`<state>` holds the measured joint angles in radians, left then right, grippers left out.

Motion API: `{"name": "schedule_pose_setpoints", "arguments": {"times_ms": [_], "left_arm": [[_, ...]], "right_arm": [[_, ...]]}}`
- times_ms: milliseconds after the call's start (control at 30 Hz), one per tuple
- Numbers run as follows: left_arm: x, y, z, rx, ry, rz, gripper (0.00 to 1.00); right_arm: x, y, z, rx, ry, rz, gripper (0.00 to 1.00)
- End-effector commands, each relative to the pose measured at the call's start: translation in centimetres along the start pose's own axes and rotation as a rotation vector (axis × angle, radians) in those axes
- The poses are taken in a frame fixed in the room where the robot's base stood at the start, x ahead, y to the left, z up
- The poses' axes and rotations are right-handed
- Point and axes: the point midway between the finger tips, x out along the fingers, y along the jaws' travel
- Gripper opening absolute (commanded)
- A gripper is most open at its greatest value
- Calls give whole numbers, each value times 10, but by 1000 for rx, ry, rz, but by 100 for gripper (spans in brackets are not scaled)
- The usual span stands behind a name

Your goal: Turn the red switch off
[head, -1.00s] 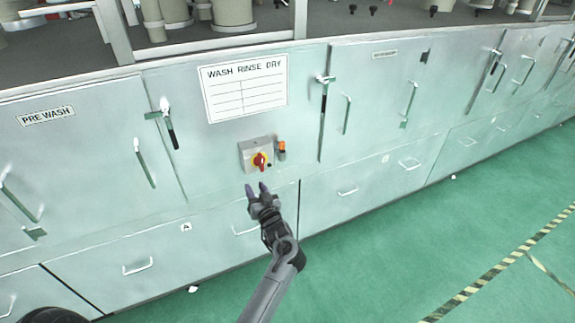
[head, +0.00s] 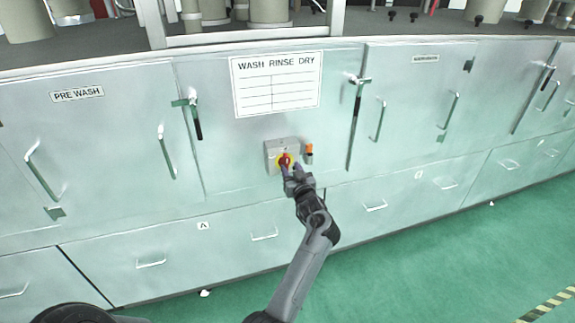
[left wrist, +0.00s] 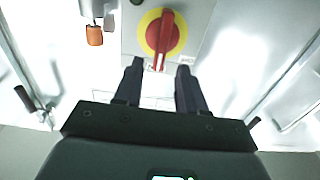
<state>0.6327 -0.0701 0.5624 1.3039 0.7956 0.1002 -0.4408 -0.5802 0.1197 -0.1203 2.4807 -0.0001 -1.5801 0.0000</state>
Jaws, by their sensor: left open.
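The red switch (head: 284,160) is a red rotary knob on a yellow disc, on a grey box (head: 271,148) on the cabinet front. In the left wrist view the red knob (left wrist: 162,34) stands nearly upright in the picture, tilted slightly, with a pale tip at its lower end. My left gripper (head: 291,172) is at the switch in the head view, partly covering its lower right. In the left wrist view the gripper (left wrist: 160,75) is open, its two dark fingers apart just below the knob with nothing between them. I cannot tell whether they touch the knob.
An orange-topped fitting (head: 309,152) sits right beside the box; it also shows in the left wrist view (left wrist: 94,35). Door handles (head: 166,152) and latches stick out on both sides. A "WASH RINSE DRY" sign (head: 277,84) is above. Green floor (head: 430,260) lies clear at the right.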

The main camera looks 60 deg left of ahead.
Motion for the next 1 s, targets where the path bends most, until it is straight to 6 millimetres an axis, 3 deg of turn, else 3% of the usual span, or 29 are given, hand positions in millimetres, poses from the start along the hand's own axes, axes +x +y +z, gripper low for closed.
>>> {"name": "schedule_pose_setpoints", "arguments": {"times_ms": [300, 733, 1000], "left_arm": [[39, 0, 0, 1, 0, 0, 40], [46, 0, 0, 0, 0, 1, 40], [46, 0, 0, 0, 0, 1, 1]], "right_arm": [[7, 0, 2, 1, 0, 0, 43], [7, 0, 2, 1, 0, 0, 43], [7, 0, 2, 0, 0, 0, 43]]}}
